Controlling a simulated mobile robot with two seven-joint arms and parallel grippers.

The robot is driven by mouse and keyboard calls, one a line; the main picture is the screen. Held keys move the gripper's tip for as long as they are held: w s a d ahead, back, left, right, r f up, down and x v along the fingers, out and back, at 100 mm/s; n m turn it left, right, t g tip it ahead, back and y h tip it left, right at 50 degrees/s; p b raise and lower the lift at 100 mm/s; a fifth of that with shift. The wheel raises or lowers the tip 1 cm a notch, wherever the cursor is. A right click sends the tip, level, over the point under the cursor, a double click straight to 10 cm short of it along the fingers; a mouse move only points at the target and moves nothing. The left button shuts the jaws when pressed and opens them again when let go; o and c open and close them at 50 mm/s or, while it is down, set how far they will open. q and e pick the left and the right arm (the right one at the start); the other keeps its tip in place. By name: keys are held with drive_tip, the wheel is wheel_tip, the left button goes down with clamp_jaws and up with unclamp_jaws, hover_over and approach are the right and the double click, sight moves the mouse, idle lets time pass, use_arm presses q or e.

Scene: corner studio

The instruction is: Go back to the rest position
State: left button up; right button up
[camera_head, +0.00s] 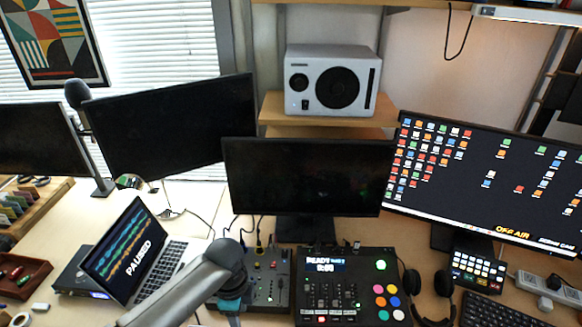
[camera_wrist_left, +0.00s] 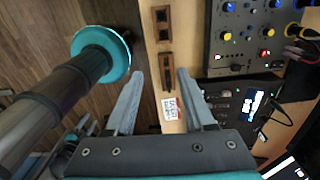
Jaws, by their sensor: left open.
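My left gripper (camera_wrist_left: 161,88) is open in the left wrist view, with its two grey fingers apart. Nothing is held between the fingertips. They point along the pale wooden desk edge, and the floor shows to the left. A small white label with red marks (camera_wrist_left: 172,109) lies on the wood beyond the fingers. In the head view my left arm comes in from the bottom and bends in front of the desk; the gripper itself is hidden there. My right gripper is in neither view.
A mixer (camera_head: 266,279) and a black control panel (camera_head: 343,312) stand close to my arm. Headphones (camera_head: 443,284), a keyboard (camera_head: 497,311) and a button pad (camera_head: 478,270) are at the right. Monitors stand behind.

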use_arm(q)
drive_tip(key=s+d+r+n+t+h, duration=0.1)
drive_tip(key=s+d+r+n+h, duration=0.1)
drive_tip(key=s+d+n, duration=0.5)
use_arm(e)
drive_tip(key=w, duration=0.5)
use_arm(q)
drive_tip(key=s+a+r+n+t+y, duration=0.25)
drive_tip(key=s+a+r+n, duration=0.45)
drive_tip(key=s+a+n, duration=0.4)
wheel_tip(320, 180, down, 32)
drive_tip(key=s+m+g+b, duration=0.1)
drive_tip(key=s+b, duration=0.1)
drive_tip(key=b, duration=0.7)
drive_tip(key=s+a+f+b, duration=0.1)
drive_tip(key=s+f+b, duration=0.3)
drive_tip(key=s+f, duration=0.3)
drive_tip(key=s+a+f+g+b, duration=0.1)
drive_tip(key=s+f+b, duration=0.3)
drive_tip(key=s+f, duration=0.4)
wheel_tip(320, 180, down, 7)
drive_tip(key=shift+s+a+f+m+b, duration=0.15)
drive_tip(key=shift+s+a+m+b, duration=0.2)
drive_tip(key=shift+a, duration=0.3)
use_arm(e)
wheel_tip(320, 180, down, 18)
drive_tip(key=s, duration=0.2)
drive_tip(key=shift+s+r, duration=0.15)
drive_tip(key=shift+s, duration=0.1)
